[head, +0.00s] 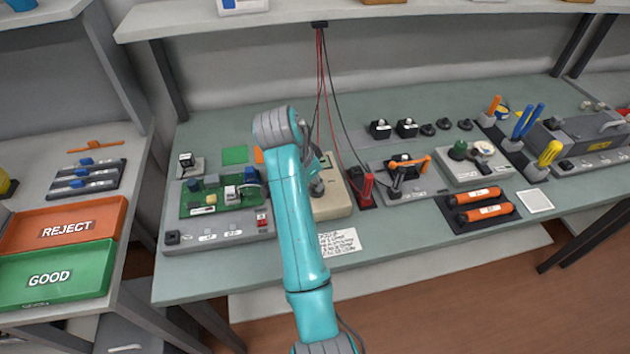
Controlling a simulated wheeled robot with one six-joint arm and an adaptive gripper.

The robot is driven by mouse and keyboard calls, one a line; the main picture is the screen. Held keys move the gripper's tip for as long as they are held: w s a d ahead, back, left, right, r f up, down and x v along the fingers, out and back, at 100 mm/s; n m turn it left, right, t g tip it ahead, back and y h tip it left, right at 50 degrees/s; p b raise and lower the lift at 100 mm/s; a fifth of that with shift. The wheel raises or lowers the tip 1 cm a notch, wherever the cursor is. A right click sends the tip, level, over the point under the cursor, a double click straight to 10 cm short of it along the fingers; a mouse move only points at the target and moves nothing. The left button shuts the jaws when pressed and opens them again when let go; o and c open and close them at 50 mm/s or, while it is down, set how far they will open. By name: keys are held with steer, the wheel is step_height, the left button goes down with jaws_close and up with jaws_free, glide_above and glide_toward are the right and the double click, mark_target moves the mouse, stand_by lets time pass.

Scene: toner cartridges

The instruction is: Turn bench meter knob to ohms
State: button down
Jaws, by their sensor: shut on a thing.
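The bench meter (337,200) is a beige box on the green bench, largely hidden behind my turquoise arm. A small part of my gripper (317,186) shows as grey pieces just right of the arm, low over the meter's face. It is shut on the meter's knob, but the knob and the fingertips are mostly covered by the arm. The knob's pointer and the ohms mark cannot be read from here. Red and black leads hang from the shelf edge down behind the arm to the meter area.
A grey fixture with a green circuit board (214,198) stands left of the meter. A red probe holder (367,190) and a fixture with an orange handle (405,178) stand right. A printed card (339,243) lies in front. REJECT (118,205) and GOOD (106,259) trays are far left.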

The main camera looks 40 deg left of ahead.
steer(key=shift+f, duration=0.1)
steer(key=c, duration=1.2)
jaws_free()
steer(key=shift+c, duration=0.2)
